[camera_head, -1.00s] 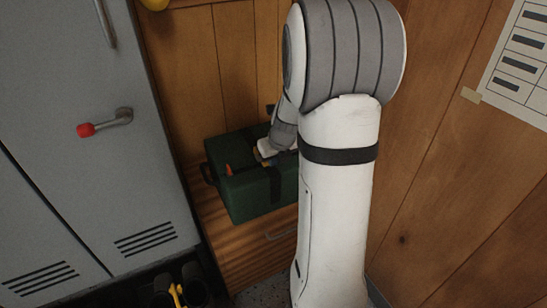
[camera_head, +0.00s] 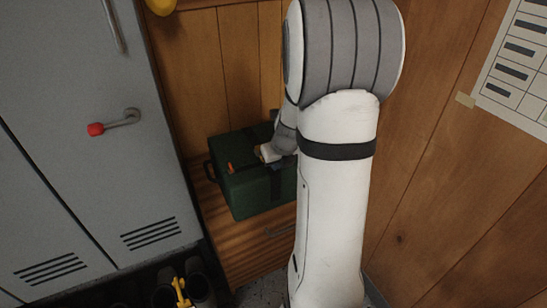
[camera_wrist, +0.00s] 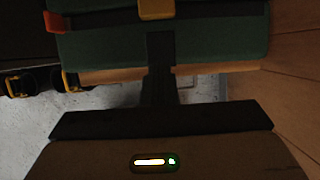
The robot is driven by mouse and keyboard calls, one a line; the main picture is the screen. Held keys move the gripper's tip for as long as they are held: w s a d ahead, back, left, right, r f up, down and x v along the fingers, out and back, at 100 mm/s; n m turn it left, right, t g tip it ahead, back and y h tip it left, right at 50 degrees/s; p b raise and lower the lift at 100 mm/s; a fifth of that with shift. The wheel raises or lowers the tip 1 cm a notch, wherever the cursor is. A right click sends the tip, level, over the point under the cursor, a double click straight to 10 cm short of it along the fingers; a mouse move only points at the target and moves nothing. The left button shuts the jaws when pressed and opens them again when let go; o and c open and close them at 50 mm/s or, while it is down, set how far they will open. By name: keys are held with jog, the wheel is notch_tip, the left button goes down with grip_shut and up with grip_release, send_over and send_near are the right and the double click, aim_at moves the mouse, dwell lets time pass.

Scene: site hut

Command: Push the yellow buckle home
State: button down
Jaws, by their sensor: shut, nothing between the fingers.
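In the wrist view the case (camera_wrist: 105,45) fills the top. My gripper (camera_head: 266,153) is over the top of the case in the head view, partly hidden by my arm.
An orange-red piece (camera_wrist: 55,22) sits on the case, left of the buckle. Boots (camera_head: 190,290) stand at the lower left.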

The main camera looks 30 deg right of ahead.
jog(key=p+v, duration=0.2)
jog(key=v, duration=0.7)
jog(key=shift+w+p, duration=0.25)
jog(key=shift+p, duration=0.15)
jog(key=shift+r, duration=0.15)
jog(key=s+a+r+m+p, duration=0.5)
jog(key=r+m, duration=0.3)
jog(key=m, duration=0.3)
jog(key=s+a+r+m+g+p, duration=0.1)
jog(key=s+a+r+m+p, duration=0.4)
jog(key=r+m, duration=0.3)
jog(key=s+a+r+m+p, duration=0.6)
jog(key=a+r+m+p, duration=0.1)
jog(key=m, duration=0.9)
jog(key=shift+r+g+p, duration=0.3)
jog(key=shift+r+g, duration=0.1)
jog(key=shift+r, duration=0.45)
